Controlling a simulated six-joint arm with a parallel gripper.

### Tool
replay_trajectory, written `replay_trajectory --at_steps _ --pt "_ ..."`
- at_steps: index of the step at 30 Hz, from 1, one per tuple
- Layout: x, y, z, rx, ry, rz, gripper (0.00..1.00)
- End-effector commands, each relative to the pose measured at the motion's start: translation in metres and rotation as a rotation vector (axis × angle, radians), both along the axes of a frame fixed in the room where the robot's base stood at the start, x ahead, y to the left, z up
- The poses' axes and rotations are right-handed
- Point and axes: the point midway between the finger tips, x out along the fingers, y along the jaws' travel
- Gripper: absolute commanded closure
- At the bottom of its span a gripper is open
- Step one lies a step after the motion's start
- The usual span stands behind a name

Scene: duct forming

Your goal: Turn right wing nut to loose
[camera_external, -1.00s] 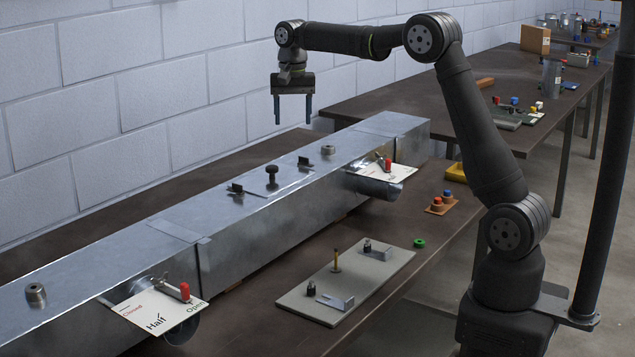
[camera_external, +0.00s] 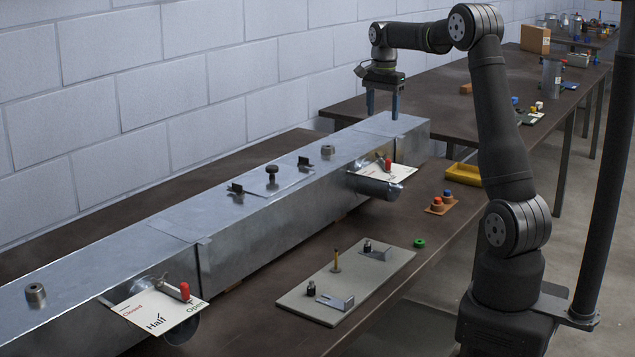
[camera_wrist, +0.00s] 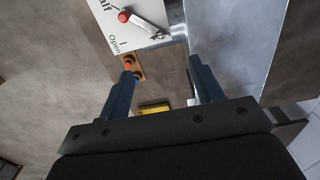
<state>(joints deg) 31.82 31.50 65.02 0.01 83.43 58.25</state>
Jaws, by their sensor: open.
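Two small dark wing-shaped nuts sit on the duct's top panel, the left one (camera_external: 236,189) and the right one (camera_external: 305,162), with a dark knob (camera_external: 271,173) between them. The turned angle of the right one is too small to read. My gripper (camera_external: 383,114) is open and empty, pointing down near the far right end of the duct (camera_external: 330,195), right of the right wing nut and apart from it. In the wrist view its fingers (camera_wrist: 161,70) are spread with nothing between them. The wing nuts on the top panel do not show there.
A labelled plate (camera_external: 400,173) with a red-knobbed lever (camera_external: 388,166) projects from the duct near my gripper. A similar plate (camera_external: 160,318) is at front left. A grey board (camera_external: 360,290) with small parts, a green ring (camera_external: 419,243) and a yellow tray (camera_external: 463,175) lie on the bench.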

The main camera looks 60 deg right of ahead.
Motion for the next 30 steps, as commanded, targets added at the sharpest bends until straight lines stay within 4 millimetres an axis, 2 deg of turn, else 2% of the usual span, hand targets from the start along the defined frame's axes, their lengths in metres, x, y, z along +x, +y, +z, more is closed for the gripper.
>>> replay_trajectory --at_steps 1,9,15,21,29,30 --pt "0.000 0.000 -0.012 0.002 0.003 0.000 0.40" --pt "0.000 0.001 -0.071 0.002 0.003 0.001 0.40" --pt "0.000 0.000 -0.102 0.001 0.001 0.001 0.40" --pt "0.000 0.000 -0.116 0.000 -0.001 0.001 0.40" --pt "0.000 0.000 -0.117 -0.001 -0.002 0.001 0.40" --pt "0.000 0.000 -0.117 -0.001 -0.002 0.001 0.44"
